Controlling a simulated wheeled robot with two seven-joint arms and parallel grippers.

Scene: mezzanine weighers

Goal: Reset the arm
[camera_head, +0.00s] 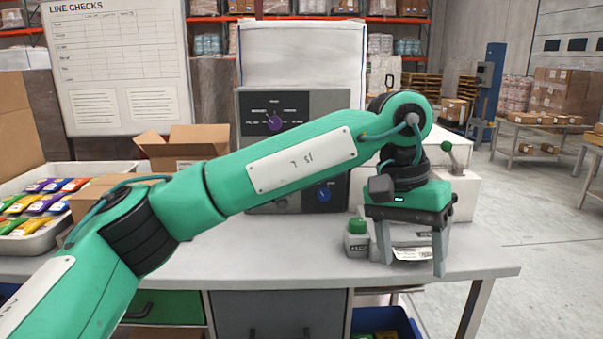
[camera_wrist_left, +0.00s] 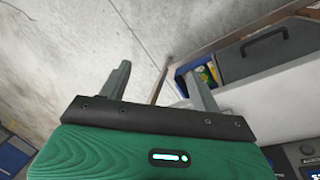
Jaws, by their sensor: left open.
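My left arm comes in from the left in the head view and reaches across the workbench (camera_head: 270,268). Its gripper (camera_head: 413,262) hangs at the bench's right part with its two fingers apart and pointing down. A white paper slip or label (camera_head: 412,253) shows between or behind the fingers; I cannot tell which. In the left wrist view the open gripper (camera_wrist_left: 158,85) has nothing between its fingers, with the concrete floor beyond. My right gripper is in neither view.
A grey control panel with knobs (camera_head: 290,110) stands behind the arm. A tray of colourful packets (camera_head: 30,232) and an open cardboard box (camera_head: 184,146) are at the left. A white box with a green-knobbed lever (camera_head: 462,190) is behind the gripper. The bench's front middle is clear.

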